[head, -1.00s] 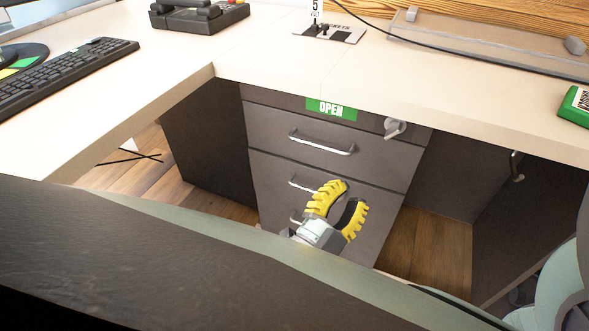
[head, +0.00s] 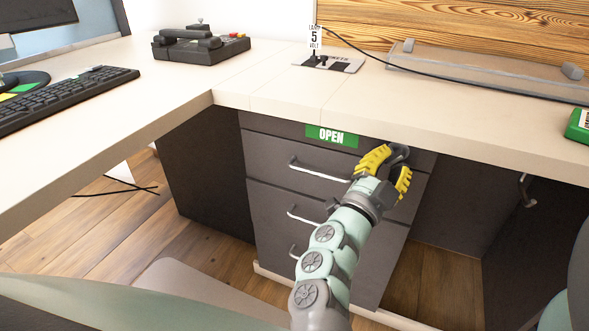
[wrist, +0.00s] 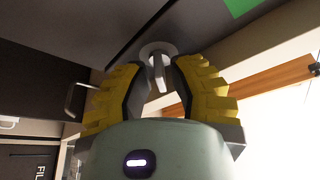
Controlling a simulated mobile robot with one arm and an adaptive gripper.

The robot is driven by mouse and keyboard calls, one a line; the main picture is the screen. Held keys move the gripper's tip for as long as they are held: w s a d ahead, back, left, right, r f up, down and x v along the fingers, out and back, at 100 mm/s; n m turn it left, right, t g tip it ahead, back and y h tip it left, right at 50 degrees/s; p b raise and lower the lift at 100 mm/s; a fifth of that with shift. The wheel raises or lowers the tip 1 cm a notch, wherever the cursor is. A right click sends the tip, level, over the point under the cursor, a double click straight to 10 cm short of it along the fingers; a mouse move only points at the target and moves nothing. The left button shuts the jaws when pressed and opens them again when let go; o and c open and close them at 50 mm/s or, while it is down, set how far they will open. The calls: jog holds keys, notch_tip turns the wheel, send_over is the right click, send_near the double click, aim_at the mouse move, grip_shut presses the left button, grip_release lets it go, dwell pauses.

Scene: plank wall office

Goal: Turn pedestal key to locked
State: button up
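The grey pedestal (head: 310,227) stands under the desk, with a green OPEN label (head: 331,136) at its top. The key (head: 399,151) is at its upper right, partly hidden by my gripper in the head view. In the wrist view, the key (wrist: 157,68) is a pale tab hanging from a round lock plate. My gripper (head: 396,161) has yellow ridged fingers and is at the key. In the wrist view, my gripper (wrist: 160,75) is open, with a finger on each side of the key and visible gaps between.
The desk top (head: 300,93) overhangs just above the key. Drawer handles (head: 318,171) stick out to the left. An open knee space lies right of the pedestal. A telephone (head: 200,45), a keyboard (head: 65,100) and a lamp switch panel (head: 330,64) are on the desk.

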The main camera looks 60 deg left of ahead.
jog(key=shift+x, duration=0.8)
jog(key=shift+o, duration=0.5)
grip_shut()
